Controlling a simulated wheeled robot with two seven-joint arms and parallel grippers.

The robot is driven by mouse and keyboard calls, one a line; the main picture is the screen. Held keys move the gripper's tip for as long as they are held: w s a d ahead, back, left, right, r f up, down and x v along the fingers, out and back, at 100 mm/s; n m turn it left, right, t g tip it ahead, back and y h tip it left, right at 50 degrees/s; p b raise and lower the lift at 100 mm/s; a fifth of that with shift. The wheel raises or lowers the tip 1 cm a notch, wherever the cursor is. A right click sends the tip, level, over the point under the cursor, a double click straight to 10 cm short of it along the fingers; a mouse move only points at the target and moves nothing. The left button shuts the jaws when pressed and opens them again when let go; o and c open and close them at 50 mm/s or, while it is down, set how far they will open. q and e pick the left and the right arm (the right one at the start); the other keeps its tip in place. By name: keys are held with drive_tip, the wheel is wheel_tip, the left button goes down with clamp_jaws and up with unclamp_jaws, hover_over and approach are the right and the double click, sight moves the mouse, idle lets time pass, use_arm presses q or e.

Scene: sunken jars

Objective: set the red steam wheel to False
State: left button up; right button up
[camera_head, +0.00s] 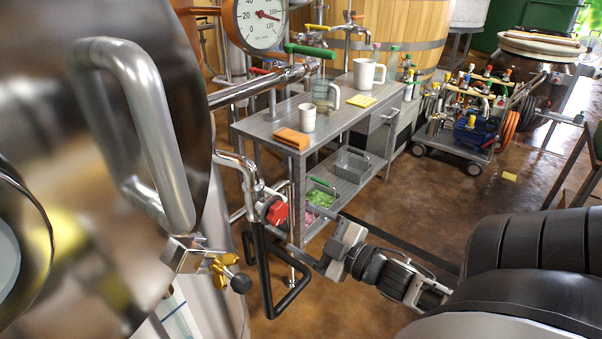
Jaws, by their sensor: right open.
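The red steam wheel (277,212) sits on a steel pipe at the side of the big shiny vessel, left of the picture's middle. It is small in view, and I cannot read its setting. My right gripper (303,232) comes in from the lower right and is open, with its fingers pointing left toward the wheel. The fingertips are close to the wheel's right side, and I cannot tell whether they touch it. Nothing shows between the fingers. My left gripper is not in view.
The polished vessel with a large handle (160,130) fills the left side. A black bent tube frame (270,285) hangs below the wheel. A steel table (330,118) with mugs and an orange cloth (291,138) stands behind. A loaded cart (465,115) stands farther back. Brown floor lies between.

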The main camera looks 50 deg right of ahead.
sight(281, 215)
drive_tip(key=w+b, duration=0.1)
drive_tip(key=w, duration=0.1)
drive_tip(key=w+b, duration=0.1)
drive_tip(key=w, duration=0.1)
drive_tip(key=shift+w+a, duration=0.2)
drive_tip(key=shift+w, duration=0.1)
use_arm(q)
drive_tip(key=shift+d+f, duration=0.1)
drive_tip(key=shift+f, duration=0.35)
use_arm(e)
drive_tip(key=shift+w, duration=0.4)
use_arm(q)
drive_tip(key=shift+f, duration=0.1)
use_arm(e)
drive_tip(key=shift+w+a, duration=0.15)
drive_tip(key=shift+w, duration=1.05)
